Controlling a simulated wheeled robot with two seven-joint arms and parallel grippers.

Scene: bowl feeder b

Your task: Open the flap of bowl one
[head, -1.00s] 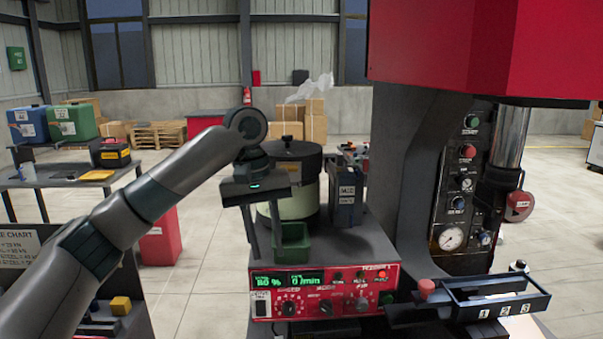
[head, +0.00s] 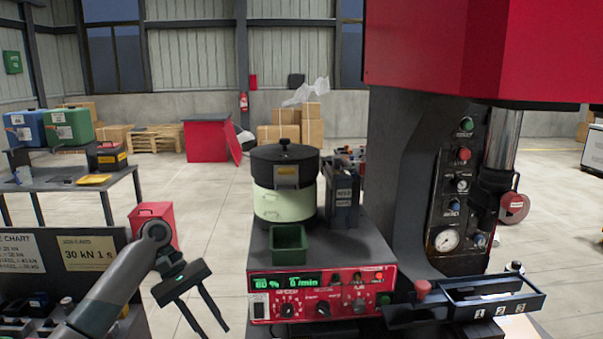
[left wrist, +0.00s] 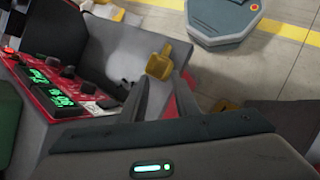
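The bowl feeder (head: 285,205) stands on a grey cabinet in the middle of the head view, with a black bowl and lid above a pale green body. A small grey plate (head: 287,175) on the bowl's front appears to be the flap and lies flat against it. A green bin (head: 289,244) stands below it. My left gripper (head: 205,318) is low and left of the feeder, well apart from it, with fingers spread and nothing between them. The left wrist view shows its spread fingers (left wrist: 164,100) too. My right gripper is out of view.
The red control panel (head: 320,293) is on the cabinet's front. A dark box (head: 342,205) stands right of the bowl. A large press (head: 405,180) and a numbered tray (head: 490,300) bound the right side. Floor is open left of the feeder.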

